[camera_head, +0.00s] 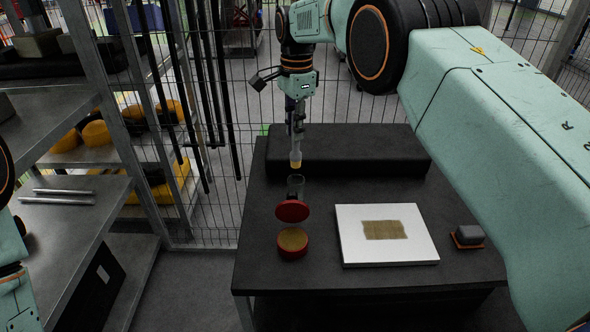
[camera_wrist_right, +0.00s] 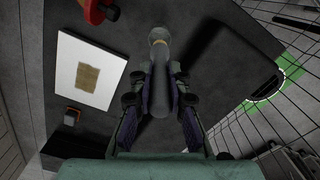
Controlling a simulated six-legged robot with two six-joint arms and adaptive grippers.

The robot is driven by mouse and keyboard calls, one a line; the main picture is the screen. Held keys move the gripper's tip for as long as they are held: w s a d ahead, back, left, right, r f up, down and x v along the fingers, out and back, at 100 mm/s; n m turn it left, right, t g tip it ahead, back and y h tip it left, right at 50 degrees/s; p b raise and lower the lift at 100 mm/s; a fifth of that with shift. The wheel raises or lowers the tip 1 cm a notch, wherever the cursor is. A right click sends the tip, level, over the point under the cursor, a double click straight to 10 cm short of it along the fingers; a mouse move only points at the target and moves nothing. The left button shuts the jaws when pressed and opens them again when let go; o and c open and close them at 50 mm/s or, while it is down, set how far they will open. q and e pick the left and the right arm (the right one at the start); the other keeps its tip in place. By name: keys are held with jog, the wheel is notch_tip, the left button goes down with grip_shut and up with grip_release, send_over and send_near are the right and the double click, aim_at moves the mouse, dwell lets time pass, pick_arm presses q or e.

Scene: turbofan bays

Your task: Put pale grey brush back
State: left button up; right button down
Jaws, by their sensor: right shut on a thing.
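My right gripper (camera_head: 296,122) points down over the back of the dark table, shut on the pale grey brush (camera_head: 296,151). The brush hangs roughly upright with its tan tip down. In the right wrist view the brush (camera_wrist_right: 160,62) runs out from between the purple-padded fingers of the gripper (camera_wrist_right: 161,92). A small dark cup (camera_head: 296,181) stands below the brush tip in the head view; the tip appears just above its rim, though I cannot tell the exact gap. My left gripper is out of view; only part of my left arm shows at the left edge.
A red round tin (camera_head: 293,252) with tan contents stands in front of the cup, with a red lid (camera_head: 292,210) behind it. A white board (camera_head: 352,248) with a tan patch lies right. A grey block (camera_head: 469,234) is farther right. A long black block (camera_head: 365,150) lies behind.

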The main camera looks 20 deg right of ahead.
aim_at(295, 165)
notch_tip(295, 165, down, 6)
jog(key=shift+w+d+r, duration=0.1)
jog(key=shift+r, duration=0.15)
notch_tip(295, 165, down, 5)
jog(key=shift+f+p, duration=0.1)
jog(key=shift+p, duration=0.45)
jog(key=shift+f, duration=0.2)
jog(key=c, duration=1.8)
grip_release()
jog(key=shift+f+b, duration=0.1)
jog(key=shift+b, duration=0.2)
jog(key=o, duration=0.5)
jog(key=shift+f, duration=0.1)
